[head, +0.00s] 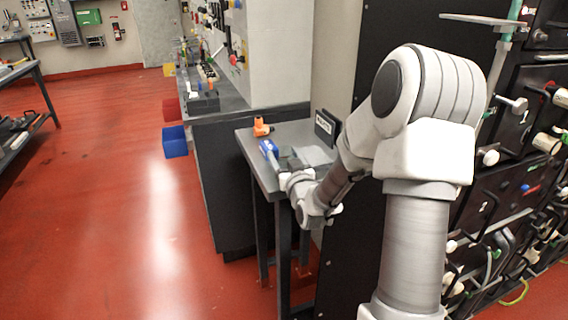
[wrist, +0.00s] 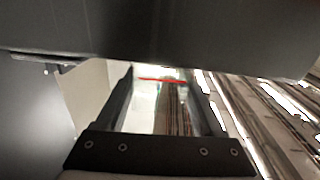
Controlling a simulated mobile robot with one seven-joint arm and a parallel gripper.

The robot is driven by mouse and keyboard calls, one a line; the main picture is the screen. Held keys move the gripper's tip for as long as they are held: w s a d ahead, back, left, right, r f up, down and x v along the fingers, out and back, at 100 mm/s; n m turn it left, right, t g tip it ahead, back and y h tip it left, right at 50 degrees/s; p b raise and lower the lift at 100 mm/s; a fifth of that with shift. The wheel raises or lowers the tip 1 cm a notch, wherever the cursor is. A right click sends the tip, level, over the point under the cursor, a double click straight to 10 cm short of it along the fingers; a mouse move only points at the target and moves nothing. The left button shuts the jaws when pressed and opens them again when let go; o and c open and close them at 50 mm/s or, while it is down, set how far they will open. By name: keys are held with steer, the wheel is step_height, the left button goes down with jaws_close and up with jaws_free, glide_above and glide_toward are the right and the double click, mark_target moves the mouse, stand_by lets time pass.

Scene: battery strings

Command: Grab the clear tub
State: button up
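I cannot clearly make out a clear tub in either view. A pale grey flat shape (head: 314,155) on the small grey table could be it, but it is too small to tell. My gripper (head: 284,179) is low at the table's front edge in the head view, its fingers small and partly lost against the table. In the wrist view my gripper (wrist: 160,85) has its two dark fingers apart. Pale background, a thin red line and brownish streaks show between them, with no clear object held.
The small table (head: 250,146) bears an orange tool (head: 262,127), a blue item (head: 269,147) and a black sign (head: 325,127). Black battery racks (head: 500,180) stand close on the right. A dark surface (wrist: 160,35) spans the top of the wrist view. Red floor is free on the left.

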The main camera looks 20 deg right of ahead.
steer(key=c, duration=0.8)
